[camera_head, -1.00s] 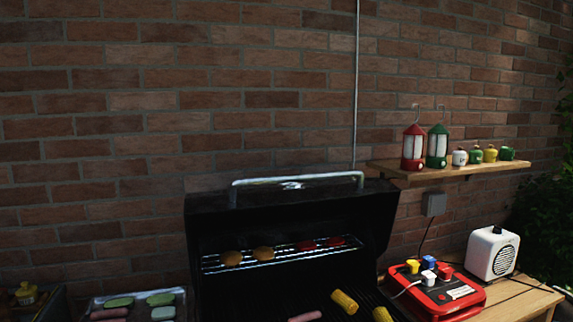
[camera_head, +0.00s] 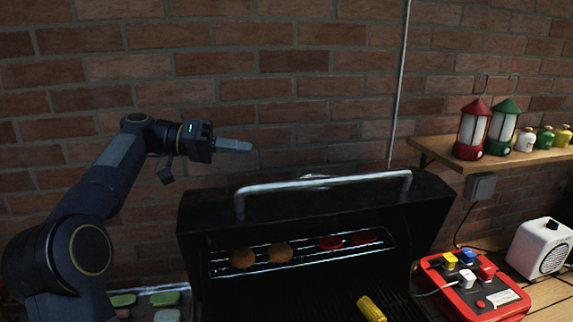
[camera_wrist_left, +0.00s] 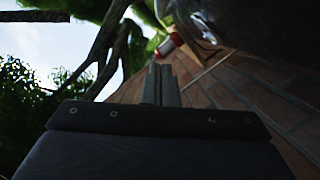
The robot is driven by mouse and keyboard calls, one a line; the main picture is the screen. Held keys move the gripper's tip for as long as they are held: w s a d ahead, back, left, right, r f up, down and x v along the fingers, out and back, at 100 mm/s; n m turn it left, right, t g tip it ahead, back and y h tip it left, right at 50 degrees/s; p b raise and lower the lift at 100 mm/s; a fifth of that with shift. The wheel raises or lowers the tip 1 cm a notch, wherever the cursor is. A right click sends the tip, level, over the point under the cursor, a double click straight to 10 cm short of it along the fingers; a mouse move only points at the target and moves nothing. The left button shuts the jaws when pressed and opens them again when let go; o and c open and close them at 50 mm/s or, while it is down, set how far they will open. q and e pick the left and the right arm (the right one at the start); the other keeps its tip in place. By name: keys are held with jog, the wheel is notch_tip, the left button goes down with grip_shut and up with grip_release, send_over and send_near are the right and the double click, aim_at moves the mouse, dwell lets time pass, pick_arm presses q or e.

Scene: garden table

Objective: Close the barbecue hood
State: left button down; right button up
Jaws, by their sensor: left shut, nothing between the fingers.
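The barbecue hood (camera_head: 320,208) is black and stands raised, with the grill open below it. Its long silver handle (camera_head: 325,183) runs along the hood's upper front edge. My left gripper (camera_head: 235,145) is shut and empty, above and a little left of the handle's left end, apart from it in the picture. It points to the right. In the left wrist view my shut fingers (camera_wrist_left: 161,85) show in the middle, and a blurred shiny metal part (camera_wrist_left: 205,22) shows at the top. My right gripper is not in view.
Buns (camera_head: 262,256) and red pieces lie on the warming rack (camera_head: 300,262) inside. A corn cob (camera_head: 371,308) lies on the grill. At the right are a red box (camera_head: 475,287), a white speaker (camera_head: 540,247), and a shelf (camera_head: 450,152) with two lanterns. A brick wall stands behind.

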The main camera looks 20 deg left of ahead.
pick_arm(q)
jog(key=p, duration=0.2)
send_over(282, 200)
jog(key=w+a, duration=0.1)
jog(key=w, duration=0.2)
jog(key=shift+s+a+f, duration=0.15)
jog(key=shift+s+f, duration=0.05)
jog(key=shift+f, duration=0.45)
jog(key=shift+s+d+f, duration=0.3)
jog(key=shift+s+f, duration=0.5)
jog(key=shift+s+d+f, duration=0.3)
jog(key=shift+s+f, duration=0.15)
jog(key=shift+f, duration=0.2)
